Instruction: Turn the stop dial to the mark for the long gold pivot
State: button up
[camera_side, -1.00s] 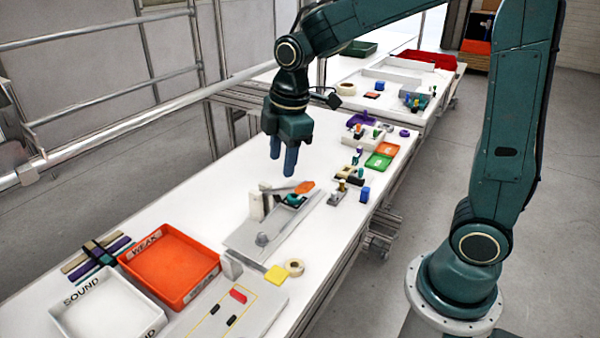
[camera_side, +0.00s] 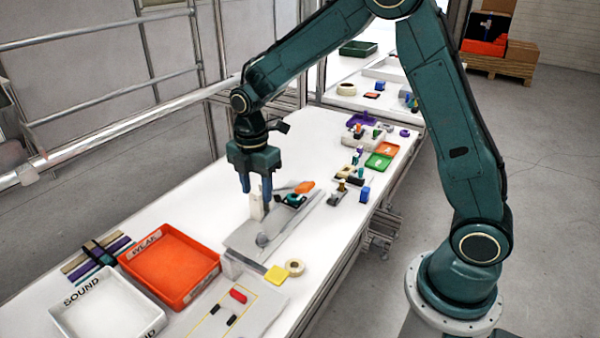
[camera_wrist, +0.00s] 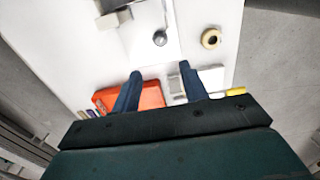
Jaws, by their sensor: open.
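A grey plate fixture (camera_side: 285,230) lies on the white bench with a small round grey knob (camera_side: 262,240) near its front end. The knob also shows in the wrist view (camera_wrist: 160,39). I take it for the stop dial; its marks are too small to read. My gripper (camera_side: 257,190) points down above the fixture, beside its white upright block (camera_side: 256,206). Its blue fingers (camera_wrist: 160,70) are apart with nothing between them. A small gold-topped piece (camera_side: 342,185) stands farther back; I cannot tell whether it is the long gold pivot.
An orange tray (camera_side: 202,245) and a white tray marked SOUND (camera_side: 60,308) stand at the front left. An orange-ended lever (camera_side: 304,187) sticks up behind the fixture. Small parts stand farther back.

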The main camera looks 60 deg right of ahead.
aim_at(261, 234)
notch_tip(261, 234, down, 13)
jog(key=shift+f, duration=0.2)
dwell(0.6)
grip_shut()
